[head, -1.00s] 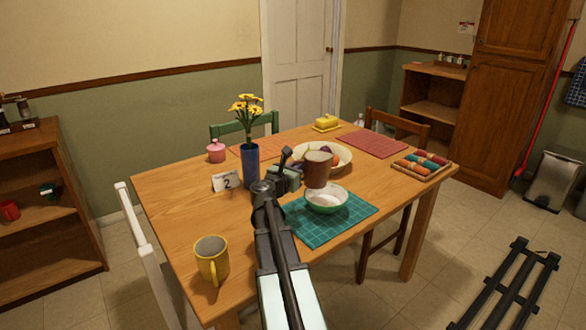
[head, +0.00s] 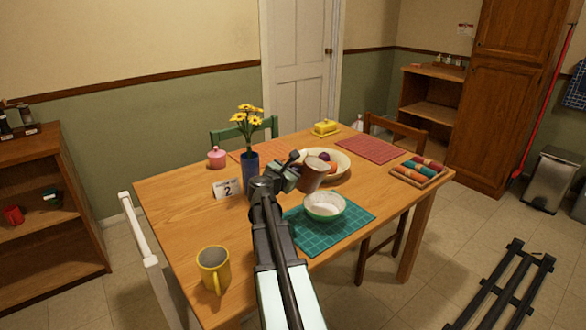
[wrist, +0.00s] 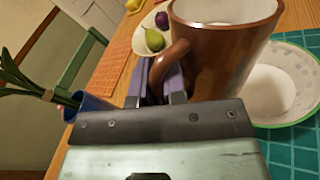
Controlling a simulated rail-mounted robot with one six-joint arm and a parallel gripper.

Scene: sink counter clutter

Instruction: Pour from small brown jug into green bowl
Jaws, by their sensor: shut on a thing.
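The green bowl (head: 325,207), pale inside, stands on a teal grid mat (head: 300,229). The jug is above and a little to the left of the bowl. The bowl (wrist: 285,85) shows partly behind the jug in the wrist view.
A cream fruit bowl (head: 342,163) stands behind the jug. A yellow mug (head: 213,270) stands front left.

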